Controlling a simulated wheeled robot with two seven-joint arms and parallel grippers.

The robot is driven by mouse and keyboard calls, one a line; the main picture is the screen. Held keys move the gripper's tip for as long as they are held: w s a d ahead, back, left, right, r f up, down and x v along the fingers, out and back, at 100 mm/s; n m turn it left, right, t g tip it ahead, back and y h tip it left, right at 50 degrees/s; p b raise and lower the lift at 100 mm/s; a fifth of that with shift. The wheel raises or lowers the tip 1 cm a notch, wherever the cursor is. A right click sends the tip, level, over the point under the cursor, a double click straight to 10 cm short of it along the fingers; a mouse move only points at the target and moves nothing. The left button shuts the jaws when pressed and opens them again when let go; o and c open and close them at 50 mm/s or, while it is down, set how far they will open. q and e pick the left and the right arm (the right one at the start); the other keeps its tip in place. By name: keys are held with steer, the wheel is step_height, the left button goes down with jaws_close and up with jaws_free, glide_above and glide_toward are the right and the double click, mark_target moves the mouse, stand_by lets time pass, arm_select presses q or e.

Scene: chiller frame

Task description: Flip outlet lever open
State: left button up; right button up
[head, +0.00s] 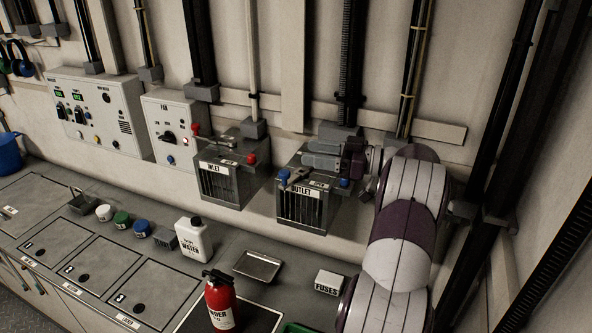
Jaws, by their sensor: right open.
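The outlet box (302,211) is a grey vented block labelled OUTLET, right of centre in the head view. Its lever (298,176) lies across the top front edge, with a blue end (283,177) at the left. Another blue part (344,183) shows at the right of the box. My right gripper (308,154) reaches in from the right, over the back of the box top, with its fingers pointing left. It is open and holds nothing visible. It appears behind and above the lever; I cannot tell whether it touches it. My left gripper is out of view.
The inlet box (218,186) with a red-ended lever stands left of the outlet. Vertical pipes and cables rise close behind. A fire extinguisher (221,302), metal tray (258,265), white water jug (193,241) and fuses box (329,283) stand on the counter in front.

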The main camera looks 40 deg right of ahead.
steer(key=s+r, duration=0.1)
steer(key=s+d+r, duration=0.1)
steer(key=s, duration=0.2)
steer(key=shift+s+d+r+b, duration=0.1)
steer(key=shift+d+r+b, duration=0.05)
steer(key=shift+r+b, duration=0.2)
